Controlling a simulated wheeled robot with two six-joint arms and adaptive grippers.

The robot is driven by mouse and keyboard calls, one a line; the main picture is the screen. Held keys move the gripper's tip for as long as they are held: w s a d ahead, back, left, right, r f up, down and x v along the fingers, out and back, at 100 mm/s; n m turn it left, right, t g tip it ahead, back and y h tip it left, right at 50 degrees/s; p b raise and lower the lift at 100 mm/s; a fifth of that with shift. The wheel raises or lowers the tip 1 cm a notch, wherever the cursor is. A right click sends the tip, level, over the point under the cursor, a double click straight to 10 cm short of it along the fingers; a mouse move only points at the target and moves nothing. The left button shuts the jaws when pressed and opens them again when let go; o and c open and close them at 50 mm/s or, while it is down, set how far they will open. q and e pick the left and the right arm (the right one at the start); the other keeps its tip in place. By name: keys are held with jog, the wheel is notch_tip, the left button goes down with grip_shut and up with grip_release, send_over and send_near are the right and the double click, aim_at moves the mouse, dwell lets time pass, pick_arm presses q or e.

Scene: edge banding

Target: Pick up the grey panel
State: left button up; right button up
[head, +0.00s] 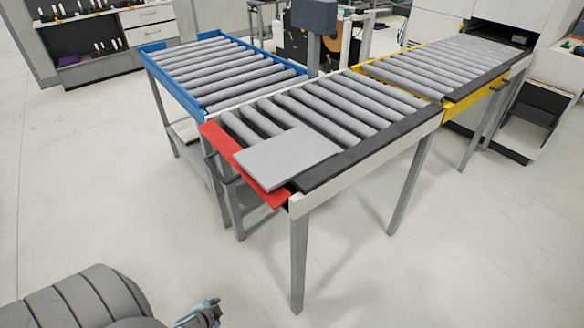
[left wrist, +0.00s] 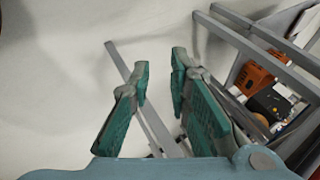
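The grey panel (head: 288,157) is a flat, pale square plate. It lies on the near end of the roller conveyor in the head view, with one corner over the red end strip (head: 228,153). My left gripper (head: 207,308) is at the bottom edge of the head view, low and well apart from the panel, toward the viewer. In the left wrist view its two teal fingers (left wrist: 158,85) stand apart with nothing between them. The panel cannot be made out in the left wrist view. My right gripper is not in view.
The conveyor has a white side rail (head: 365,158) and grey legs (head: 298,262). A blue-framed roller table (head: 152,70) adjoins at the back left, and a yellow-edged one (head: 475,94) at the back right. The floor (head: 120,225) in front is clear. The left wrist view shows a grey frame with orange items (left wrist: 254,79).

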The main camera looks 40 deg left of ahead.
pick_arm(q)
jog(key=w+a+r+m+t+y+b, duration=0.1)
jog(key=w+a+r+m+t+b, duration=0.15)
jog(key=w, duration=0.25)
jog(key=w+a+r+m+t+b, duration=0.1)
jog(key=w+a+r+t+b, duration=0.15)
jog(key=w, duration=0.25)
jog(key=m+t+h+b, duration=0.2)
jog(key=m+t+b, duration=0.3)
jog(key=m+t, duration=0.2)
send_near(278, 185)
jog(key=w, duration=0.3)
jog(key=w+a, duration=0.1)
jog(key=w, duration=0.1)
jog(key=shift+w+a+f, duration=0.1)
jog(key=shift+w+f, duration=0.15)
jog(key=shift+w, duration=0.15)
jog(key=w, duration=0.5)
jog(key=shift+w+a+p, duration=0.3)
jog(key=shift+a+p, duration=0.05)
jog(key=shift+a, duration=0.05)
jog(key=shift+w+f, duration=0.15)
jog(key=shift+w, duration=0.15)
jog(key=shift+s, duration=0.1)
grip_shut()
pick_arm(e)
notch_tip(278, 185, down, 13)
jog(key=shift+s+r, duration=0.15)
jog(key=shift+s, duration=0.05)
